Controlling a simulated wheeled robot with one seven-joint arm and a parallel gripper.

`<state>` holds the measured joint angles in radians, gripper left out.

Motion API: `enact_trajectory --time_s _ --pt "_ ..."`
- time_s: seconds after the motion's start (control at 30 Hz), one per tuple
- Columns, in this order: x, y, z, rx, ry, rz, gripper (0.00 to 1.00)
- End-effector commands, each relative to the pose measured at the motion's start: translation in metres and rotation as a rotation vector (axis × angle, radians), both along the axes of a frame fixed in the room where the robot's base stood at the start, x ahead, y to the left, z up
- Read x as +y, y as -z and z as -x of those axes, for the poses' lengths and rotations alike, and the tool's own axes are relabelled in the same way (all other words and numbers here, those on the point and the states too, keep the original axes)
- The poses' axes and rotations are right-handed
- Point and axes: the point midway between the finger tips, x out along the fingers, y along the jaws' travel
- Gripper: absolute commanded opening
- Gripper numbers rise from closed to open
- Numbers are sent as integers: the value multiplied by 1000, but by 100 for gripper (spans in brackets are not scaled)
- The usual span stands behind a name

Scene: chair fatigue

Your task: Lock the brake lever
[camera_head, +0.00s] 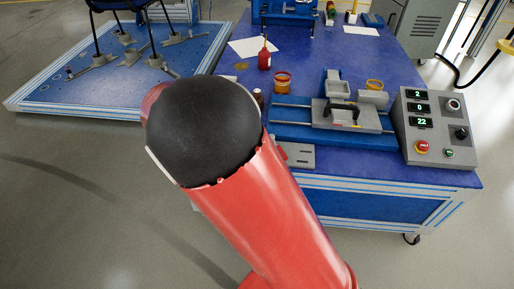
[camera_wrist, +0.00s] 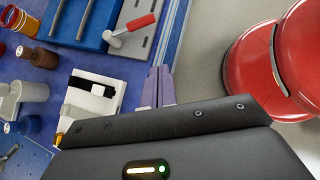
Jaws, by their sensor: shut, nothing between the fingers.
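The brake lever (camera_wrist: 132,29) has a red handle and a light metal pivot, and lies at the top of the wrist view on a grey plate (camera_wrist: 152,47) beside the blue fixture. In the head view a small red piece of it (camera_head: 283,153) shows just right of my arm, on the grey plate (camera_head: 300,156) at the table's front edge. My gripper (camera_wrist: 159,72) is shut and empty in the wrist view. Its fingertips are below the lever in the picture, apart from it, near the table edge. In the head view my arm hides the gripper.
A blue fixture with rails (camera_head: 290,128) and a control box (camera_head: 437,125) stand on the blue table.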

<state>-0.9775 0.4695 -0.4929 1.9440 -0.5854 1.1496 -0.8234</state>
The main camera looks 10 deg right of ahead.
Motion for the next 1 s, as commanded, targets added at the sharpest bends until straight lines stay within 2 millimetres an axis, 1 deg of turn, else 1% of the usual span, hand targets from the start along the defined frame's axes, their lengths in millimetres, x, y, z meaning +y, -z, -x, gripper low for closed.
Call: enact_trajectory --time_s 0.03,0.1,0.2,0.6,0.67,0.77,1.0 --pt "6 2 -3 13 -33 35 0" --pt "11 3 -6 24 -65 66 0" --pt "13 4 -8 32 -85 92 0" --pt "12 6 -8 34 -89 94 0" --pt "9 9 -9 35 -88 95 0" --pt "-1 17 -11 36 -86 96 0" --pt "-39 49 -18 37 -85 97 0"
